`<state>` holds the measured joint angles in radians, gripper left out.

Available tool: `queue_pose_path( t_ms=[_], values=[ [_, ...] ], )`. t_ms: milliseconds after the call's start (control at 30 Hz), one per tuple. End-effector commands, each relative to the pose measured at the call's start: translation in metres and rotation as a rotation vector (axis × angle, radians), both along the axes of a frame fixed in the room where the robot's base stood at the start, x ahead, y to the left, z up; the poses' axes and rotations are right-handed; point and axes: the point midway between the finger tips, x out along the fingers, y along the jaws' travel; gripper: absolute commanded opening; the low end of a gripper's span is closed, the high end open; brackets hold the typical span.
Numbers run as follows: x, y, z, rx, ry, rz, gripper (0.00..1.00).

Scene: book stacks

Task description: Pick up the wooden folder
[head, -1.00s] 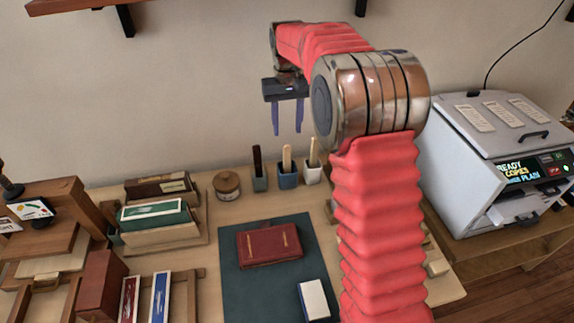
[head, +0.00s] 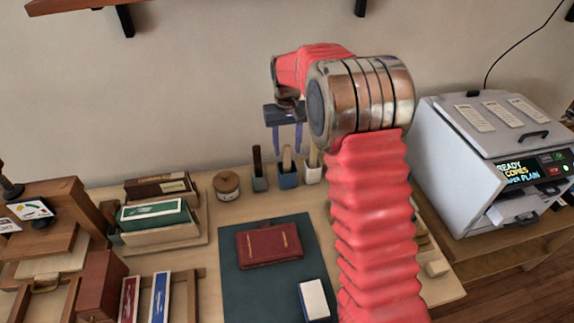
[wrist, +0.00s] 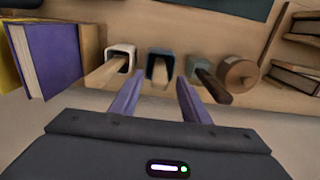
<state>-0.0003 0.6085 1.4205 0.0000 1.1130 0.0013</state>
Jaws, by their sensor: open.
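Three small cups stand in a row at the table's back, each holding one upright flat tool: a dark brown tool (head: 257,158) in the green-grey cup (head: 260,184), a light wood tool (head: 287,161) in the blue cup (head: 288,181), and a pale tan tool (head: 314,153) in the white cup (head: 313,175). I cannot tell for sure which is the wooden folder. My gripper (head: 287,148) is open and empty, fingers down, near the tops of the tools. In the wrist view, the middle tool (wrist: 160,73) shows between the fingertips (wrist: 158,82), apart from both.
A round wooden jar (head: 227,186) stands left of the cups. A red book (head: 269,246) lies on the dark green mat (head: 236,296). A book rack (head: 155,237) is at left. A grey copier (head: 490,170) stands right. A wall shelf (head: 80,5) is overhead.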

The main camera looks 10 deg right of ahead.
Motion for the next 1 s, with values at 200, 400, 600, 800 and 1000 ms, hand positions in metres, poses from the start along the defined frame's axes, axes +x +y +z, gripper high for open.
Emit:
queue_pose_path(
  t_ms=[200,400,600,800,1000],
  values=[
    [0.0,0.0,-0.005,0.0,-0.001,0.0,0.42],
    [0.0,0.0,-0.006,0.0,0.0,0.001,0.42],
    [0.001,0.0,-0.023,0.0,0.003,0.001,0.42],
    [0.003,0.0,-0.049,0.0,0.001,0.001,0.42],
    [0.003,0.001,-0.057,0.0,-0.001,0.001,0.42]
  ],
)
